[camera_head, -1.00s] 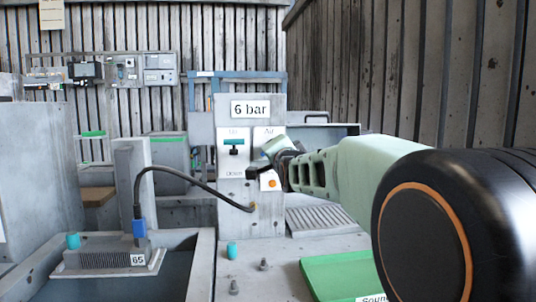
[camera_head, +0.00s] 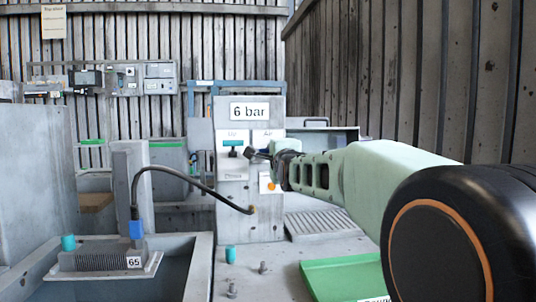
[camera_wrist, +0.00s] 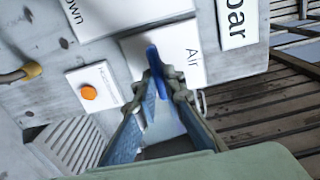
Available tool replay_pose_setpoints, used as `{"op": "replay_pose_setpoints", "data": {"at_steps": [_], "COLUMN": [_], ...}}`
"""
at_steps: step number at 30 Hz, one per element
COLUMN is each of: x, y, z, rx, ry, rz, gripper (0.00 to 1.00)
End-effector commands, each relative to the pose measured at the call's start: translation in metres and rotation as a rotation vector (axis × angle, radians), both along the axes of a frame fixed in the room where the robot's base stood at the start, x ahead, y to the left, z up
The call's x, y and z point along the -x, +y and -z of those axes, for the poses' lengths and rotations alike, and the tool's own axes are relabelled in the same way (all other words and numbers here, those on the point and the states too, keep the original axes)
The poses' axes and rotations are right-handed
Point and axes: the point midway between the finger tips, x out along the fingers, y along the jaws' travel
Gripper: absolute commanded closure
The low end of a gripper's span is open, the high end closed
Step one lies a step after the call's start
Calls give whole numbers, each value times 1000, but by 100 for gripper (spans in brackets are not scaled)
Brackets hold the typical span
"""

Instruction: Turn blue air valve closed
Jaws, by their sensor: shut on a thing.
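The blue air valve (camera_wrist: 153,58) is a slim blue lever on the white plate marked "Air" (camera_wrist: 188,62). My gripper (camera_wrist: 161,80) is shut on the lever, with one fingertip on each side of it in the wrist view. In the head view, my gripper (camera_head: 256,155) reaches from the right to the front of the grey panel (camera_head: 262,218), just below the "Air" plate (camera_head: 268,135). It hides the blue lever there.
A teal handle (camera_head: 233,149) sits just left on the same panel. An orange button (camera_head: 270,186) is below my gripper. A "6 bar" sign (camera_head: 250,112) is above. A green tray (camera_head: 335,280) lies at front right.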

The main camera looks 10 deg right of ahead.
Motion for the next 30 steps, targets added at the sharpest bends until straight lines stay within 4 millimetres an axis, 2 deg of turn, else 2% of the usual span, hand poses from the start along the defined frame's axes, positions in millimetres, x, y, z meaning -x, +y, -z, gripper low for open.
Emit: {"op": "replay_pose_setpoints", "data": {"at_steps": [12,13,18,26,30], "x": [0,0,0,0,0], "y": [0,0,0,0,0], "z": [-4,-4,-3,-2,-13], "rx": [-10,-10,-9,-8,-7], "ry": [-8,-8,-5,-3,-4], "rz": [1,1,1,0,1], "gripper": [100,90,73,73,73]}}
